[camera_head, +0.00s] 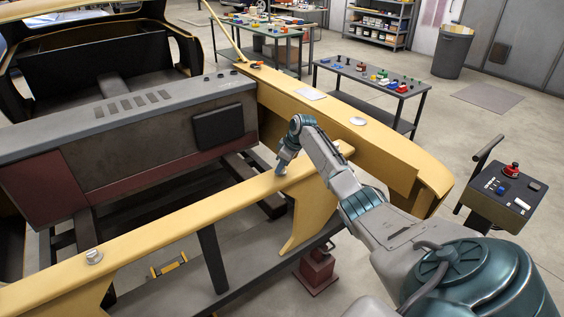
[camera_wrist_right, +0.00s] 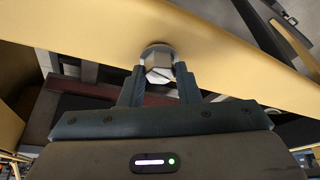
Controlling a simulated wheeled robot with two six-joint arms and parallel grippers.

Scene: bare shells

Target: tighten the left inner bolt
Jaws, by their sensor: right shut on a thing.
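A silver bolt head (camera_wrist_right: 157,54) sits on the yellow rail between my right gripper's fingertips (camera_wrist_right: 160,78) in the right wrist view. In the head view my right gripper (camera_head: 284,164) reaches down to the right part of the near yellow rail (camera_head: 190,214) and is shut on this bolt, mostly hiding it. Another silver bolt (camera_head: 93,256) stands on the same rail at the lower left, with no gripper near it. I cannot tell from the frames which bolt is the left inner one. My left gripper is not in view.
A grey panel (camera_head: 125,105) lies behind the rail. A second yellow beam (camera_head: 390,152) runs behind my right arm. A control stand (camera_head: 505,190) with a red button is at the right. Tables (camera_head: 372,72) with small parts stand farther back. Floor between them is clear.

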